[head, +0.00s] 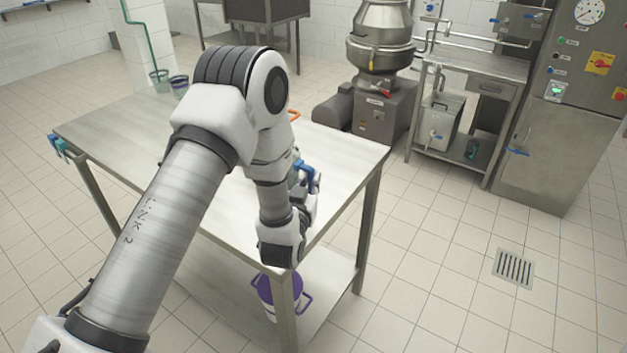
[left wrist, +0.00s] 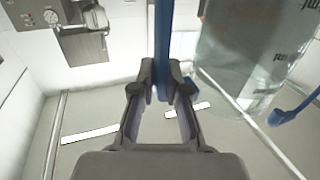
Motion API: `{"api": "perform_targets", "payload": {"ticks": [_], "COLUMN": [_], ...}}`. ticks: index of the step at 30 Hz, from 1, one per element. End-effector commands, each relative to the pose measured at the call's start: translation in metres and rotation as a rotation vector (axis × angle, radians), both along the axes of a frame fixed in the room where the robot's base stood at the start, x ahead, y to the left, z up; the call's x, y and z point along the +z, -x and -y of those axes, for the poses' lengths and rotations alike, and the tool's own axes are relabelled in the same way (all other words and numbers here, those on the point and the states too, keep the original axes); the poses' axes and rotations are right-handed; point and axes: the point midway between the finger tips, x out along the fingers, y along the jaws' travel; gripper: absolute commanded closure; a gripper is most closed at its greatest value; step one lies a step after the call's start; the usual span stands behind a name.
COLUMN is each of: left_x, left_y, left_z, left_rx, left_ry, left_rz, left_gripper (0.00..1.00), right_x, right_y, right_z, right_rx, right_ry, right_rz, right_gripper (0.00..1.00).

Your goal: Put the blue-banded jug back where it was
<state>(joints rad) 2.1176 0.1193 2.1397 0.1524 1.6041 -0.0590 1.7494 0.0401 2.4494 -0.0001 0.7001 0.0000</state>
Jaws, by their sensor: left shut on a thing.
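My left gripper (head: 304,186) is low over the near right part of the steel table (head: 345,150). In the left wrist view its fingers (left wrist: 165,88) are closed on an upright blue bar (left wrist: 163,40), which looks like a jug handle. A clear jug wall (left wrist: 240,60) with dark "ml" print stands just right of the fingers. In the head view only some blue handle (head: 305,168) shows by the gripper; my arm hides the jug's body, and I cannot see its band. My right gripper is not in view.
Two clear jugs, one green-rimmed (head: 159,76) and one dark-rimmed (head: 179,84), stand at the table's far end. An orange piece (head: 293,115) shows behind my arm. A purple-lidded bucket (head: 268,288) sits on the lower shelf. The table's right part is bare.

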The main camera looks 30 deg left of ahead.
Motion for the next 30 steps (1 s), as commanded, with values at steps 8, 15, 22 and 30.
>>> {"api": "perform_targets", "payload": {"ticks": [8, 15, 22, 30], "left_x": [-0.002, -0.003, -0.005, 0.003], "left_y": [0.001, 0.008, 0.057, 0.111], "left_z": [0.0, 0.002, 0.016, 0.029], "left_rx": [0.0, -0.001, -0.003, -0.001], "left_ry": [0.002, 0.002, 0.0, 0.001], "left_rz": [-0.008, -0.008, -0.011, -0.01], "left_gripper": [0.62, 0.62, 0.62, 0.62], "right_x": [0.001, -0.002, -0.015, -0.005], "right_y": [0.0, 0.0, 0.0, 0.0], "right_z": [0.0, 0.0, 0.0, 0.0], "right_rx": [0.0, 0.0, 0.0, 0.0], "right_ry": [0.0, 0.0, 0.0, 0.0], "right_rz": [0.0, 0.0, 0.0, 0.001], "right_gripper": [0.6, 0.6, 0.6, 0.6]}}
